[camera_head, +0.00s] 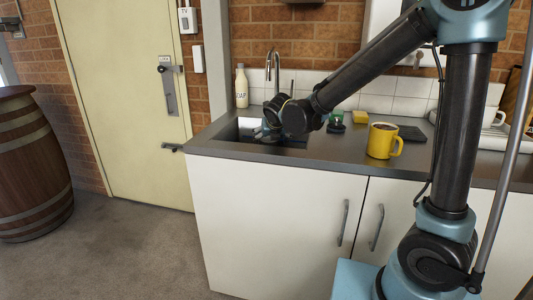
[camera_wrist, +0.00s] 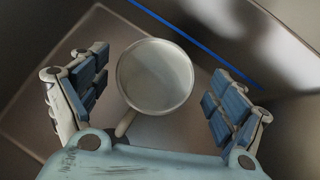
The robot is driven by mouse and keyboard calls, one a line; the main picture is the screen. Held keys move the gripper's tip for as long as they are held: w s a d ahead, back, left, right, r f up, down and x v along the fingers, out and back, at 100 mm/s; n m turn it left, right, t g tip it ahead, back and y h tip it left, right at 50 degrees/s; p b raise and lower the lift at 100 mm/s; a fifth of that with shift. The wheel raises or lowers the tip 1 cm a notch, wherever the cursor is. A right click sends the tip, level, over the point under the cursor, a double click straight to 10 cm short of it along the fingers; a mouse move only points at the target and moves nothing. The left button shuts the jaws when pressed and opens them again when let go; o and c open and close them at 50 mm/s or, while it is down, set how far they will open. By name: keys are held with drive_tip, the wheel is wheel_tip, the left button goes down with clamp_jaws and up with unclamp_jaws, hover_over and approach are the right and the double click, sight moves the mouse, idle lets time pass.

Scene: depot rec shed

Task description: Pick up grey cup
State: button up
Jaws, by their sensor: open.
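A grey cup (camera_wrist: 155,77) shows in the wrist view, seen from above, with its round rim and pale empty inside. Its handle points down toward my palm. The cup stands on the floor of the metal sink (camera_wrist: 110,35). My gripper (camera_wrist: 158,95) is open, with blue-padded fingers to the left and right of the cup and a gap on both sides. In the head view my gripper (camera_head: 268,132) reaches down into the sink (camera_head: 238,131), partly hidden by my wrist. The cup cannot be made out there.
A tap (camera_head: 272,68) stands behind the sink, with a soap bottle (camera_head: 241,86) to its left. A yellow mug (camera_head: 381,141) with dark contents, a yellow sponge (camera_head: 360,117) and a dark flat item (camera_head: 411,134) are on the counter (camera_head: 335,148). Sink walls surround the gripper.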

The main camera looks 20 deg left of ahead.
drive_tip(key=shift+x, duration=2.55)
drive_tip(key=shift+s, duration=0.2)
drive_tip(key=shift+c, duration=0.5)
drive_tip(key=c, duration=1.8)
